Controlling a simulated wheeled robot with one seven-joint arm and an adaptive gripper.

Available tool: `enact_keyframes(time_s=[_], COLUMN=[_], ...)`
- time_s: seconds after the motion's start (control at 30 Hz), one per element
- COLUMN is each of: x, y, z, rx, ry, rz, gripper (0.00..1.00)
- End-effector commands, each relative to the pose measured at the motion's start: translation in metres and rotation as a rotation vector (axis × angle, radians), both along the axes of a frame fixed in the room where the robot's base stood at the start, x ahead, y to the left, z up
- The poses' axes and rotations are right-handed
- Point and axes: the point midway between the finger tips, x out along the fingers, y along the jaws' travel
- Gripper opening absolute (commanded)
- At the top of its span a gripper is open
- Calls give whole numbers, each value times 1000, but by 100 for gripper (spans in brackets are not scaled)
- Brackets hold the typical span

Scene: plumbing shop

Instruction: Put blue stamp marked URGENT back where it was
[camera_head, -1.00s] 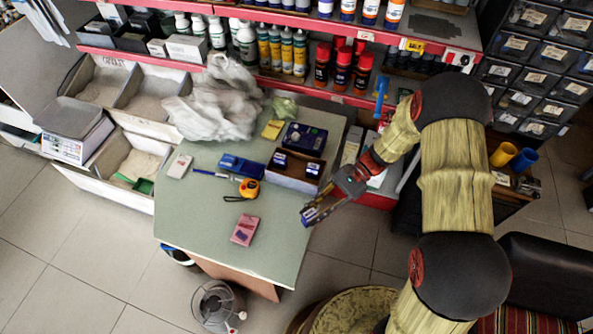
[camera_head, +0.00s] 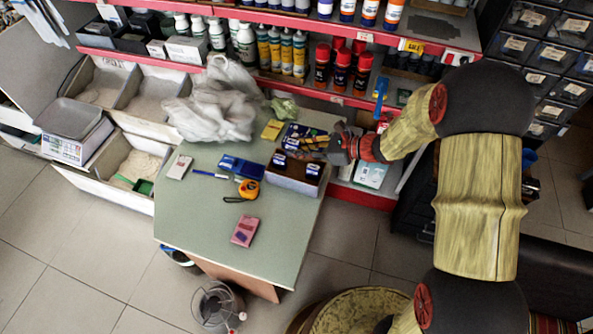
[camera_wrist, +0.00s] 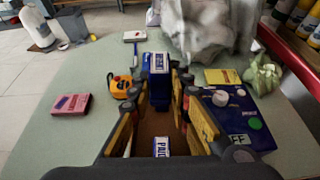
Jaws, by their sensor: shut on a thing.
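My gripper (camera_head: 308,145) is over the back part of the open stamp box (camera_head: 292,183) on the table. In the wrist view its fingers (camera_wrist: 162,82) are shut on a blue stamp (camera_wrist: 158,64) with a white label; I cannot read the word clearly. In the head view the held stamp is small and partly covered by the fingers. Two other blue stamps with white labels, a left one (camera_head: 280,160) and a right one (camera_head: 313,169), are at the box. A stamp labelled PAID (camera_wrist: 161,147) shows below and between the fingers in the wrist view.
A dark blue device (camera_wrist: 240,117) with a knob and green dot stands close beside the gripper. A blue case (camera_head: 238,166), orange tape measure (camera_head: 249,189), pink object (camera_head: 244,231) and plastic bag (camera_head: 215,105) are on the table. The table's front is mostly clear.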

Motion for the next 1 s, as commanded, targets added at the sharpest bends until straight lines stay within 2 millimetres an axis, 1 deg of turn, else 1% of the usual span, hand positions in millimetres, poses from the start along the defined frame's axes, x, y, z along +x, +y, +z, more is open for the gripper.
enact_keyframes(time_s=[0.3, 0.47, 0.7, 0.77, 1.0], x=[-1, 0, -1, -1, 0], y=[0, 0, 0, 0, 0], z=[-47, -59, -93, -96, -95], rx=[0, 0, 0, 1, 0], ry=[4, 1, 3, 2, 1], rz=[1, 1, 2, 1, 2], gripper=[0, 0, 0, 0, 0])
